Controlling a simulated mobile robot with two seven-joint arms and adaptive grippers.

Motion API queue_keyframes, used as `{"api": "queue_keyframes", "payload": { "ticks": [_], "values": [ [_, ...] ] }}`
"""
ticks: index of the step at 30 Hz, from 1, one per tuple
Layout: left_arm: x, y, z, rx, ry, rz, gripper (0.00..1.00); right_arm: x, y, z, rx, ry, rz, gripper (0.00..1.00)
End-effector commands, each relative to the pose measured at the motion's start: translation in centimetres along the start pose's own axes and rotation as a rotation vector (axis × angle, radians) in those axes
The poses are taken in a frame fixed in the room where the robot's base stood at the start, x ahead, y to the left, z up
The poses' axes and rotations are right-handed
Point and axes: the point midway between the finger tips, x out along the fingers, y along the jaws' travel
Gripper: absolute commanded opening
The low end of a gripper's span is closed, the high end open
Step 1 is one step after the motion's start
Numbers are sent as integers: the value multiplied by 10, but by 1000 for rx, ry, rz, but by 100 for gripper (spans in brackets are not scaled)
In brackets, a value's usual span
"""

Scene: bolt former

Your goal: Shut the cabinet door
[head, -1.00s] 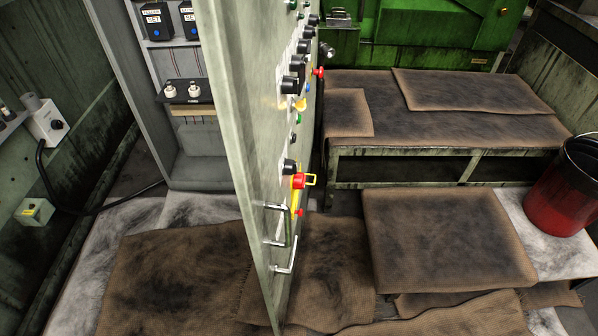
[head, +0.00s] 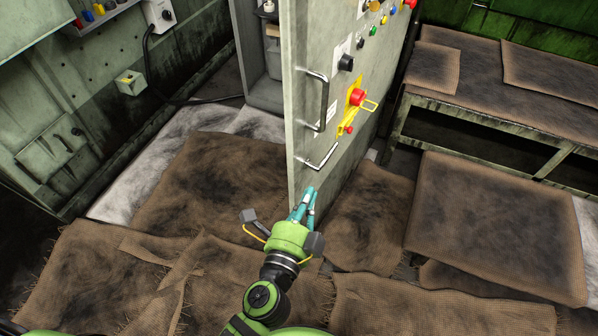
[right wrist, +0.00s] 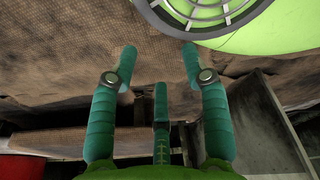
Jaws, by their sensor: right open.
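The grey cabinet door (head: 335,75) stands open, edge toward me, in the head view. Its panel side, with knobs and a red emergency button (head: 357,97), faces right. A metal bar handle (head: 324,103) is near its free edge, with a bent metal rod (head: 323,160) below. The cabinet's interior (head: 262,65) shows behind the door. My right gripper (right wrist: 160,58) is open and empty in the right wrist view.
Brown burlap mats (head: 200,185) cover much of the floor. A bench (head: 480,95) with mats stands right of the door, and a low mat-covered block (head: 490,220) is nearer. A grimy green wall (head: 75,110) with a switch box (head: 130,82) is at left.

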Motion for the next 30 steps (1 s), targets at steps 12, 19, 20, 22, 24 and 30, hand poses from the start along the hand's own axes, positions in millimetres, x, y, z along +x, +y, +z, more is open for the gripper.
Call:
{"api": "queue_keyframes", "payload": {
  "ticks": [12,19,20,22,24,30],
  "values": [
    [49,-22,-1,28,-3,-43,0,-13,-15,13,2,-41,-21,47],
    [98,-22,-1,26,-2,-42,0,-21,-21,53,4,-115,-28,47],
    [104,-22,-1,26,-2,-41,0,-22,-21,56,4,-122,-28,47],
    [103,-22,14,30,-4,-38,0,-28,-21,60,4,-133,-29,47],
    [105,-22,23,29,-3,-39,0,-30,-20,62,4,-138,-27,47],
    [109,-22,37,27,-2,-39,0,-31,-16,56,5,-130,-23,47]
  ]
}}
